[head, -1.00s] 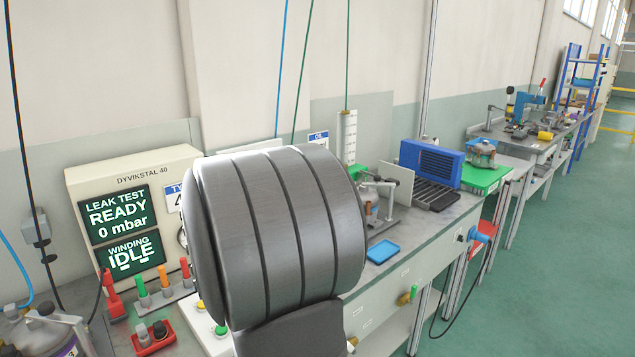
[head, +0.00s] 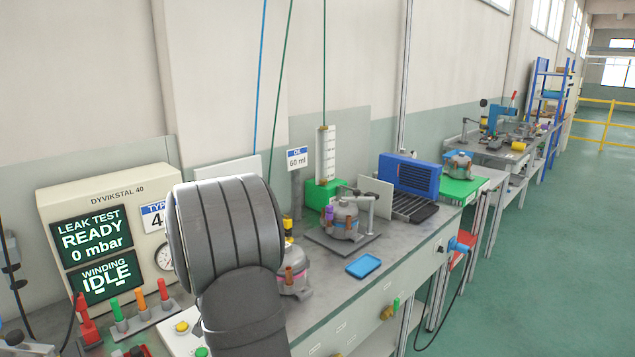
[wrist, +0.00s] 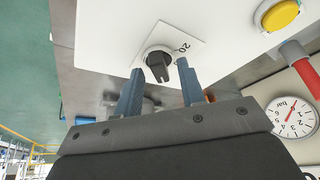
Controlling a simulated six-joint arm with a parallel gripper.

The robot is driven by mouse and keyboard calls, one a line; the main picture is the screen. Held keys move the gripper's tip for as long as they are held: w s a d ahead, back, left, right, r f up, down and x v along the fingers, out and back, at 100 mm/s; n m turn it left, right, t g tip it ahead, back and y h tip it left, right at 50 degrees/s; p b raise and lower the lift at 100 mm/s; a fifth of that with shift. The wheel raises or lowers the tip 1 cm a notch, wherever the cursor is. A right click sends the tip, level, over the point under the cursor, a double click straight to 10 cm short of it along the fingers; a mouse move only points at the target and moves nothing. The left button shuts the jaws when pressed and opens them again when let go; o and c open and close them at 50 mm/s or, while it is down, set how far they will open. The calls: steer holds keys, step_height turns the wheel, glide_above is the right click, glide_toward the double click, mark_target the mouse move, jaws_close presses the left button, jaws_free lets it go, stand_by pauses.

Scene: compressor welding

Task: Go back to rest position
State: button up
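My gripper (wrist: 159,68) shows in the wrist view with its two blue-grey fingers apart and nothing held between them. A black rotary knob (wrist: 157,66) on a white panel (wrist: 105,35) appears between the fingertips, with the mark "20" beside it. I cannot tell how far the fingertips are from the knob. In the head view my dark arm stands over the left part of the bench (head: 325,290), and my gripper is hidden behind it.
The tester (head: 105,235) reads "READY 0 mbar" and "IDLE". A grey compressor (head: 295,283) stands partly behind my arm. Another sits on a fixture (head: 345,238). A blue tray (head: 363,265), a blue box (head: 410,176) and a green-topped stand (head: 478,183) lie to the right.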

steer(key=v, duration=1.8)
steer(key=x, duration=1.8)
steer(key=shift+f, duration=0.15)
steer(key=shift+d+r+n, duration=0.1)
steer(key=shift+r+n, duration=0.1)
steer(key=shift+n, duration=0.3)
steer(key=shift+w+d+n+g+y, duration=0.15)
steer(key=shift+n+y, duration=0.55)
steer(key=shift+n, duration=0.85)
steer(key=shift+s+d+n+g+y, duration=0.1)
steer(key=shift+n+g+y, duration=0.15)
steer(key=shift+n+y, duration=0.9)
steer(key=shift+w+n+g, duration=0.15)
steer(key=shift+n+g, duration=0.55)
steer(key=shift+n, duration=1.7)
steer(key=shift+w+n+g+y, duration=0.1)
steer(key=shift+n+g+y, duration=0.35)
steer(key=shift+n, duration=1.25)
